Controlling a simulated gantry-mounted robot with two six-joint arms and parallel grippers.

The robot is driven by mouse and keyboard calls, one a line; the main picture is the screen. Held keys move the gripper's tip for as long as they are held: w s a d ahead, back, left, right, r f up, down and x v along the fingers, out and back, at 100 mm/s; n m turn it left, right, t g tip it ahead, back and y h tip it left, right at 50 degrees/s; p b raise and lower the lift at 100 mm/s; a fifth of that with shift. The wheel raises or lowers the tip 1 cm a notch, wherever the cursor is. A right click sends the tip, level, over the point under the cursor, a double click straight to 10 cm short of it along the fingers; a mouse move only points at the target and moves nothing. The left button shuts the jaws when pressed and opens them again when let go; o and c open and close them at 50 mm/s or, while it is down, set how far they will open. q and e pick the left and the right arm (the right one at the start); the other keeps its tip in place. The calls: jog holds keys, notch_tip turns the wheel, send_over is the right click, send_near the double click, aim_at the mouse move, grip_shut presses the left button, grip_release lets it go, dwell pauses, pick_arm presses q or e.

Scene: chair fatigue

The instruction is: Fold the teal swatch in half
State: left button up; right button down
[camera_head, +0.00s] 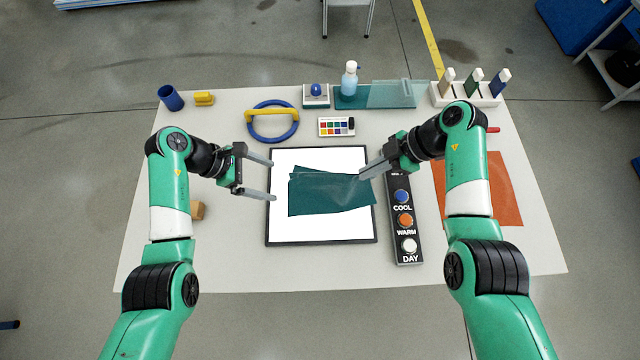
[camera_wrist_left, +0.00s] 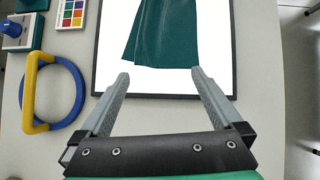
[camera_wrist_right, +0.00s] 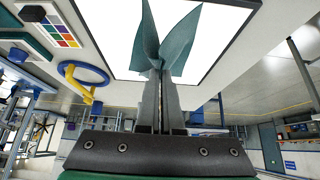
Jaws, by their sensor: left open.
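The teal swatch (camera_head: 322,196) lies on a white panel with a dark frame (camera_head: 305,231), with a fold or overlap along its far edge. My right gripper (camera_head: 362,176) is at its right edge. In the right wrist view its fingers (camera_wrist_right: 159,75) are closed together on the teal cloth (camera_wrist_right: 179,42), which rises in a pinched peak between them. My left gripper (camera_head: 274,180) is open and empty at the panel's left edge, apart from the cloth. In the left wrist view its fingertips (camera_wrist_left: 160,72) are spread just short of the swatch (camera_wrist_left: 165,38).
A control strip (camera_head: 405,180) with COOL, WARM and DAY knobs stands right of the panel, near my right arm. An orange sheet (camera_head: 508,190) lies further right. A blue ring with a yellow bar (camera_head: 272,135), a colour card (camera_head: 337,127) and bottles stand at the back.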

pick_arm(q)
jog(key=r+y+p, duration=0.1)
jog(key=p, duration=0.1)
jog(key=a+r+y+p, duration=0.1)
jog(key=shift+a+r+p, duration=0.1)
jog(key=shift+r+p, duration=0.25)
jog(key=shift+r, duration=0.05)
jog(key=shift+s, duration=0.1)
jog(key=w+p+v, duration=0.1)
jog(key=p+v, duration=0.3)
jog(key=v, duration=0.8)
jog(key=shift+s, duration=0.35)
